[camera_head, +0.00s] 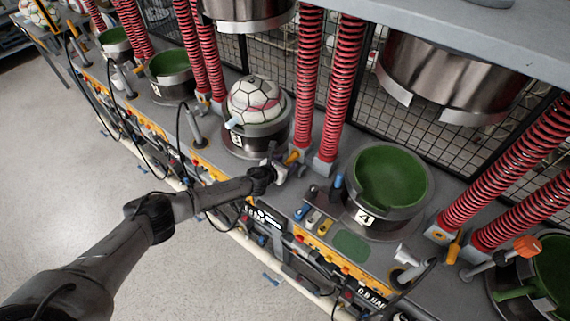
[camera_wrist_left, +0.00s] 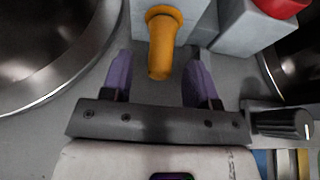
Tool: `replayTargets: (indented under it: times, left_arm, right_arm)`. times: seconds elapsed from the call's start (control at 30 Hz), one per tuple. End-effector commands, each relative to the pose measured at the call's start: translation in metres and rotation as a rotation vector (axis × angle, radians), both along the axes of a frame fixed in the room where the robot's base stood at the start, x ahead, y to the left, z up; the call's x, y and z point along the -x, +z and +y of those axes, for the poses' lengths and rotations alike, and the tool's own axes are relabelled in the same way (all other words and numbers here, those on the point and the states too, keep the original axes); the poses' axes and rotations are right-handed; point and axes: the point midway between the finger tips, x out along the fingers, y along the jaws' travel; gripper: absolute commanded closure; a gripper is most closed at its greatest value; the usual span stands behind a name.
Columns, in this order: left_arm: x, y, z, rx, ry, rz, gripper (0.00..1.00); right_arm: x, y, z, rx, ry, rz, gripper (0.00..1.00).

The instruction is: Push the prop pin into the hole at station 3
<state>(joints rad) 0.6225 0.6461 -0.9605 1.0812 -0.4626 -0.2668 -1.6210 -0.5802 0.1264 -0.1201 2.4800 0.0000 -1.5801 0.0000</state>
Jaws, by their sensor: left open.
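The orange prop pin (camera_head: 292,157) stands at the foot of the red springs, right of station 3 (camera_head: 238,141). In the left wrist view the pin (camera_wrist_left: 163,40) sticks out toward my gripper from a round collar. The hole itself cannot be seen, so I cannot tell how deep the pin sits. My left gripper (camera_head: 276,169) is at the pin, just in front of it. In the left wrist view its two purple fingers (camera_wrist_left: 157,60) are open on either side of the pin, with a gap on both sides. My right gripper is not in view.
A ball (camera_head: 256,100) sits in station 3's lower bowl, under a metal upper dome (camera_head: 248,12). Station 4's green bowl (camera_head: 390,178) is to the right. A grey block with a red button (camera_wrist_left: 280,5) and a black knob (camera_wrist_left: 285,123) are close beside the gripper.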

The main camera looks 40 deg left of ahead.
Motion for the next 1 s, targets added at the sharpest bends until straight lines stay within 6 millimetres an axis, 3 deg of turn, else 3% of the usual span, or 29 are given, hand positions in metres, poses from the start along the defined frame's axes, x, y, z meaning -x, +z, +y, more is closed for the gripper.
replayTargets:
  times: [0.33,1.0]
  left_arm:
    - [0.015,0.007,0.002,-0.002,-0.001,0.001,0.46]
    - [0.111,0.047,0.004,-0.001,0.0,0.001,0.46]
  right_arm:
    - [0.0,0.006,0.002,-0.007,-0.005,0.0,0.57]
    - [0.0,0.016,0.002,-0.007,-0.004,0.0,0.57]
